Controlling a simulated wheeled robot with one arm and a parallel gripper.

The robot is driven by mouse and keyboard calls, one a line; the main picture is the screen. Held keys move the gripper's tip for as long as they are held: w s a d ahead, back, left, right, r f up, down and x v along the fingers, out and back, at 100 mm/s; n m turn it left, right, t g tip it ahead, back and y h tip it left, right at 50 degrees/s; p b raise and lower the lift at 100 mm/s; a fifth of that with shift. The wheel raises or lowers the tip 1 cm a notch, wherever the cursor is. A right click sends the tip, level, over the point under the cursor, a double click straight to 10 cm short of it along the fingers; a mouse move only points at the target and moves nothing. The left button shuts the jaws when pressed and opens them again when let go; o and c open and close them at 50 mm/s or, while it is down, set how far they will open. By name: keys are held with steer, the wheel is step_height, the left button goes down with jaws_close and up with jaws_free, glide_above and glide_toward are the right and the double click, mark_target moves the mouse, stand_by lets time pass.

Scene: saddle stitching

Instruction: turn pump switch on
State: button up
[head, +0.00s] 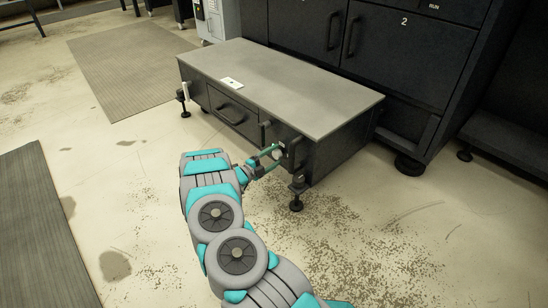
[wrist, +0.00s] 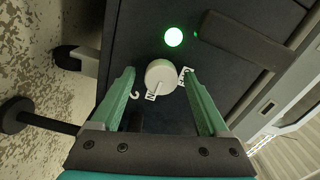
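The pump switch is a round, pale knob (wrist: 160,76) on the dark front of a low grey cabinet. A small white label with an "N" showing (wrist: 151,97) sits at its lower left, and another small label (wrist: 185,73) at its right is partly hidden. A dark mark on the knob points roughly toward the "N" label. A lit green lamp (wrist: 174,38) is just above the knob. My gripper (wrist: 159,73) is open, its green fingers on either side of the knob with gaps showing. In the head view my gripper (head: 270,161) is at the cabinet's front right corner.
The low cabinet (head: 290,88) has a flat top, drawers and short feet. Tall dark cabinets (head: 405,50) stand behind. The floor (head: 150,190) to the left is open.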

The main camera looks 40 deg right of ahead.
steer(key=a, duration=0.7)
steer(key=shift+s+a+p, duration=0.3)
steer(key=shift+a, duration=0.1)
stand_by(0.3)
